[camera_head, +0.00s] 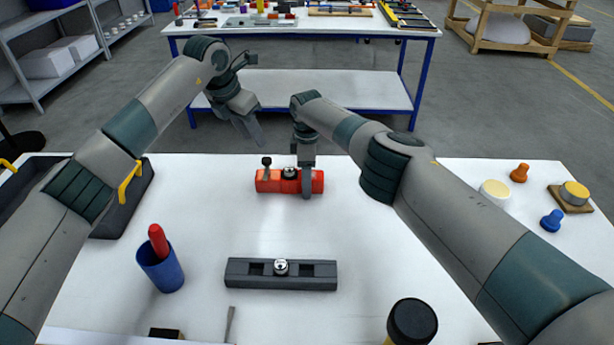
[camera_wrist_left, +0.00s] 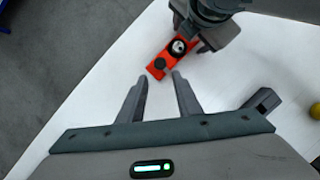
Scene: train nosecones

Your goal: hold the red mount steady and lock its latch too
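The red mount (camera_head: 269,183) lies near the far edge of the white table. A dark upright knob, seemingly its latch (camera_head: 266,162), stands at its left end, and a round silver-and-black piece (camera_head: 289,173) sits at its middle. My right gripper (camera_head: 306,190) comes down over the mount's right part, one finger against its near face; the other finger is hidden, and it appears clamped. My left gripper (camera_head: 255,135) is above and beyond the mount's left end. In the left wrist view its fingers (camera_wrist_left: 160,98) are apart and empty, with the mount (camera_wrist_left: 155,70) just beyond them.
A dark grey block (camera_head: 310,276) with slots and a silver piece lies nearer me. A blue cup (camera_head: 162,270) holds a red-handled tool. A dark bin (camera_head: 125,205) with yellow handles stands left. Orange (camera_head: 519,173) and blue (camera_head: 551,221) knobs lie right. The table between mount and block is clear.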

